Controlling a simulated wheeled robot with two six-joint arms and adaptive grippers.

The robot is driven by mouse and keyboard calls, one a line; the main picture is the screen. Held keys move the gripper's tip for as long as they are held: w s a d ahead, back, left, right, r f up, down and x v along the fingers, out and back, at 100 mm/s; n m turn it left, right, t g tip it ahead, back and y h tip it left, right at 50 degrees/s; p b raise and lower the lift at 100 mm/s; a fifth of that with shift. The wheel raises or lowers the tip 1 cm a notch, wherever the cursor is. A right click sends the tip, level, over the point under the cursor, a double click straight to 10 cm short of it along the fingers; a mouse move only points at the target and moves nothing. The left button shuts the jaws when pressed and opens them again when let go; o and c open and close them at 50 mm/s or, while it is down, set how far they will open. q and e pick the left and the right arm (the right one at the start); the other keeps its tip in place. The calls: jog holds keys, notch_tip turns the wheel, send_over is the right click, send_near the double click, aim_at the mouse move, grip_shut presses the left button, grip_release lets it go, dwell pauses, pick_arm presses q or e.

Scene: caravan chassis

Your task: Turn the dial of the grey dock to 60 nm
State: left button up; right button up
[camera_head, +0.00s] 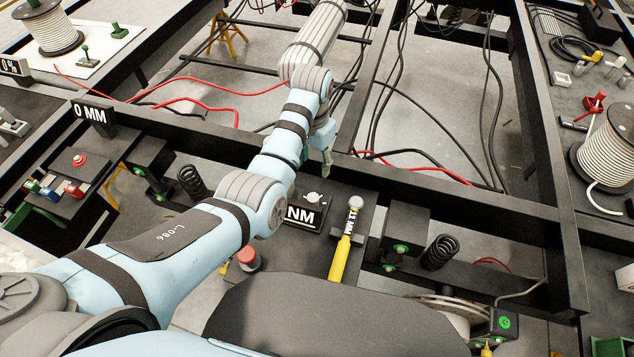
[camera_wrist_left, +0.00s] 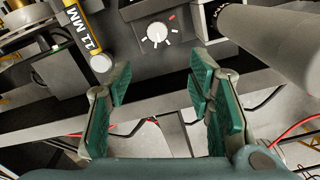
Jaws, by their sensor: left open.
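The grey dock (camera_head: 318,222) sits on the dark chassis plate near the middle of the head view. Its pale dial (camera_head: 313,198) shows on top, and its sign reads "NM"; my arm hides the number. In the left wrist view the white dial (camera_wrist_left: 156,32) has white ticks around it and a red mark at one side. My left gripper (camera_head: 326,165) is just beyond the dock in the head view. In the wrist view its green fingers (camera_wrist_left: 160,92) are spread wide, empty and apart from the dial. My right gripper is not in view.
A yellow wrench marked "11 MM" (camera_head: 340,257) lies beside the dock. A black spring (camera_head: 440,252) and black boxes with green buttons stand to the right. A red button (camera_head: 248,258) is below my arm. Chassis beams (camera_head: 420,190) and loose cables run beyond the dock.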

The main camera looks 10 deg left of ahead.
pick_arm(q)
jog(key=b, duration=0.2)
send_over(314, 196)
jog(key=f, duration=0.5)
jog(key=shift+s+f, duration=0.2)
jog(key=shift+s, duration=0.1)
jog(key=f+b, duration=0.1)
jog(key=f, duration=0.1)
jog(key=f+b, duration=0.1)
jog(key=f, duration=0.2)
jog(key=f+b, duration=0.2)
jog(key=f, duration=0.1)
jog(key=shift+w+f, duration=0.2)
jog(key=shift+w, duration=0.2)
jog(key=shift+s, duration=0.15)
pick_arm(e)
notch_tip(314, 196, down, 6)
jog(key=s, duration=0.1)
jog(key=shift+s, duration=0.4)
pick_arm(q)
jog(key=shift+r, duration=0.1)
